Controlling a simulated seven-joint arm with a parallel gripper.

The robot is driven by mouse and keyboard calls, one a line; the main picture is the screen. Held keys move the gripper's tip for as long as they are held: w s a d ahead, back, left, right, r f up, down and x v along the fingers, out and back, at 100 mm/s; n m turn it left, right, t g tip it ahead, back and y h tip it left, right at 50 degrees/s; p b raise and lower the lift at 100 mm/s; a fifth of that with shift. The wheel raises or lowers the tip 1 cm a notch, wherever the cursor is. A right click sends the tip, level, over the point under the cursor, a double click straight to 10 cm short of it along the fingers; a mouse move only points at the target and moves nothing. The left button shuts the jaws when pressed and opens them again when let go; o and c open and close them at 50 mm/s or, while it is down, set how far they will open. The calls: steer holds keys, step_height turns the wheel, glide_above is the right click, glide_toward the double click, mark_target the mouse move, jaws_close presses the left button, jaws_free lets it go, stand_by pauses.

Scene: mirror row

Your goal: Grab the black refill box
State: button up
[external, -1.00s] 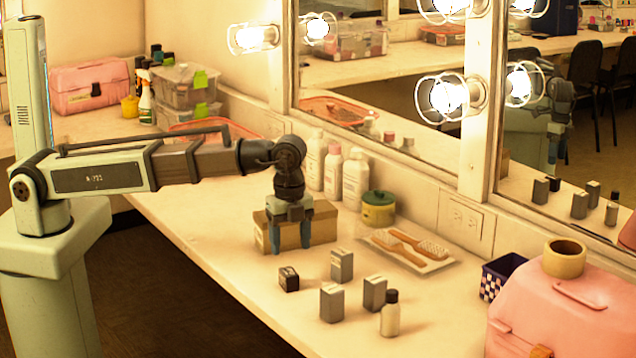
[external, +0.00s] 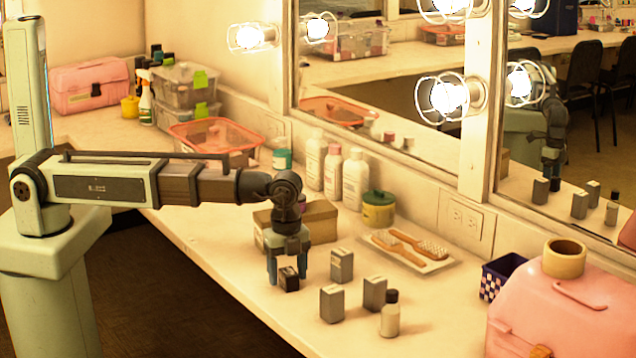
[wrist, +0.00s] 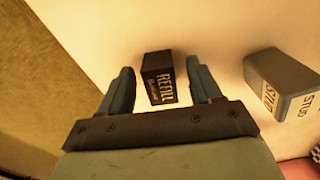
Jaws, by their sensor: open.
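The black refill box (external: 288,279) sits on the counter near its front edge. In the wrist view the black refill box (wrist: 160,78) shows white lettering reading "REFILL" on one face. My gripper (external: 287,272) is right above and around it, pointing down. In the wrist view my gripper (wrist: 165,88) is open, with one finger to the left of the box and one to the right.
A grey box marked "STUD" (wrist: 285,82) lies to the right in the wrist view. Several grey boxes, one of them here (external: 341,265), and a small bottle (external: 390,315) stand nearby. A cardboard box (external: 318,222) is behind my gripper. The counter's front edge is close.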

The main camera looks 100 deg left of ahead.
steer(key=shift+f, duration=0.45)
steer(key=c, duration=1)
